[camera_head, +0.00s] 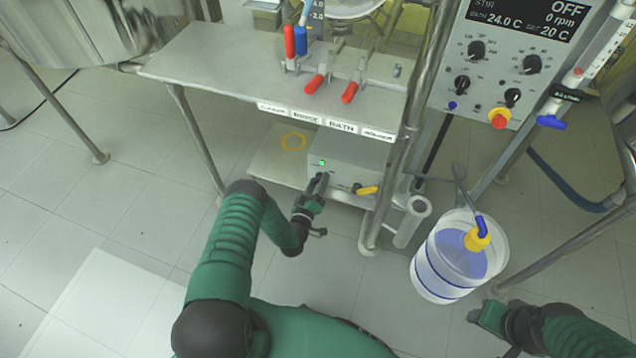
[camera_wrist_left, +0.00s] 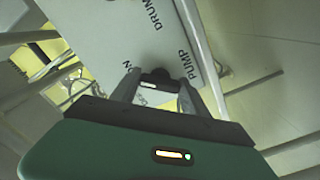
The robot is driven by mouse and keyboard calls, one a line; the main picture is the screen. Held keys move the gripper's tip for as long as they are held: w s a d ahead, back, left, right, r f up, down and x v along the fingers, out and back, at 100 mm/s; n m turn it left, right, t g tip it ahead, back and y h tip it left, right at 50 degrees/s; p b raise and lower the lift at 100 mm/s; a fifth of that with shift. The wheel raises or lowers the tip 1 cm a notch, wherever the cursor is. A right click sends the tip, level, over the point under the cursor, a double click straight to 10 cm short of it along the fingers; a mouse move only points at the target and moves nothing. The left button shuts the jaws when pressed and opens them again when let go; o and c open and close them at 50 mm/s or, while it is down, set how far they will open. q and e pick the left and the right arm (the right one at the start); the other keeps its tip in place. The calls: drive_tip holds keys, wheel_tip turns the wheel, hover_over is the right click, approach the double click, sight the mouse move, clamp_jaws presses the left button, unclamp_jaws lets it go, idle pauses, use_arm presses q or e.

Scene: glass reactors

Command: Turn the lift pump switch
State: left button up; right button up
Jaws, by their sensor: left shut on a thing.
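The grey pump box (camera_head: 352,152) sits on the lower shelf under the bench, with a small green light (camera_head: 322,162) lit on it. In the left wrist view its pale face (camera_wrist_left: 125,35) carries the words DRUM and PUMP, partly cut off. My left gripper (camera_head: 318,182) is at the box's front left. The left wrist view shows its two fingers (camera_wrist_left: 157,88) on either side of a dark switch knob (camera_wrist_left: 155,75), shut on it. The fingers hide part of the knob, so its angle is unclear. My right gripper (camera_head: 488,316) is low at the right, away from the box; its jaws are unclear.
A yellow-handled valve (camera_head: 366,190) is just right of the left gripper. A bucket of blue liquid (camera_head: 450,262) stands on the floor at right. The bench above holds red-handled valves (camera_head: 314,84). A control panel (camera_head: 500,70) hangs at upper right. Floor at left is open.

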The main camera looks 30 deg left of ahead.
use_arm(q)
drive_tip(key=shift+f+n, duration=0.15)
drive_tip(key=shift+n, duration=0.15)
drive_tip(key=shift+s+n, duration=0.1)
drive_tip(key=shift+n, duration=0.5)
drive_tip(key=n+b, duration=0.1)
drive_tip(key=n, duration=0.3)
drive_tip(key=shift+f+b, duration=0.1)
drive_tip(key=shift+b, duration=0.25)
drive_tip(key=n+b, duration=0.1)
drive_tip(key=n, duration=0.4)
drive_tip(key=shift+n+b, duration=0.3)
drive_tip(key=shift+s, duration=0.1)
drive_tip(key=o, duration=1.3)
drive_tip(key=shift+o, duration=0.4)
